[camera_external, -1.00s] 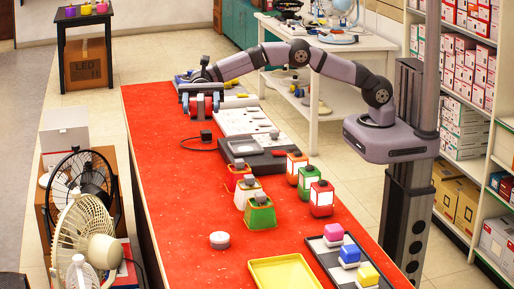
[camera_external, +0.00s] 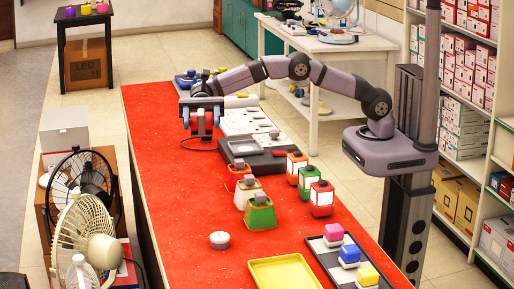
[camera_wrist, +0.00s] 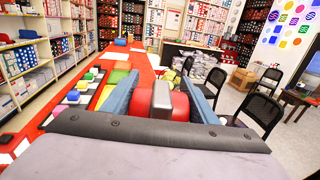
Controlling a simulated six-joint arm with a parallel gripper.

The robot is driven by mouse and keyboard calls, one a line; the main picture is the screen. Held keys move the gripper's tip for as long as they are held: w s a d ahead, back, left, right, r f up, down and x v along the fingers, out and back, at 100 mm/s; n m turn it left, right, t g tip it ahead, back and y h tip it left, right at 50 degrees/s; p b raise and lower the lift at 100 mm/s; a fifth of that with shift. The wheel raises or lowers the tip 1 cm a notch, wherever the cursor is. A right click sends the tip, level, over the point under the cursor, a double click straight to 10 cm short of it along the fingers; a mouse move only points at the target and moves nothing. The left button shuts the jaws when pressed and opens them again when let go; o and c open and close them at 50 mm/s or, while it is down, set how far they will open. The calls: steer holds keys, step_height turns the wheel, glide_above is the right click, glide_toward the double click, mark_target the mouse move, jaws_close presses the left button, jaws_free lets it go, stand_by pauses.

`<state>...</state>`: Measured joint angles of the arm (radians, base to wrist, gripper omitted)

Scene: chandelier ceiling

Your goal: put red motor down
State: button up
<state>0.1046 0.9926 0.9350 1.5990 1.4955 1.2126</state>
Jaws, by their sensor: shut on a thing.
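The red motor (camera_wrist: 181,106), with a grey band across its middle, is in my gripper. In the wrist view my gripper (camera_wrist: 161,98) has a blue-grey finger on each side of it. In the external view my gripper (camera_external: 201,118) is over the far part of the red table (camera_external: 165,165), fingers pointing down. There the motor (camera_external: 201,122) shows mostly as its grey part, its red blending into the tabletop. I cannot tell whether its underside touches the table.
A dark cable (camera_external: 192,145) lies below my gripper. White parts (camera_external: 245,121) and a dark grey case (camera_external: 255,155) lie to the right. Several lanterns (camera_external: 260,213) and a yellow tray (camera_external: 285,272) stand nearer. The table's left half is mostly clear.

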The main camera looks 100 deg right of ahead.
step_height(320, 180, down, 14)
steer(key=b, duration=1.3)
steer(key=shift+f, duration=0.15)
steer(key=shift+f, duration=4.7)
steer(key=shift+f, duration=0.15)
steer(key=o, duration=1.5)
steer(key=shift+f, duration=0.1)
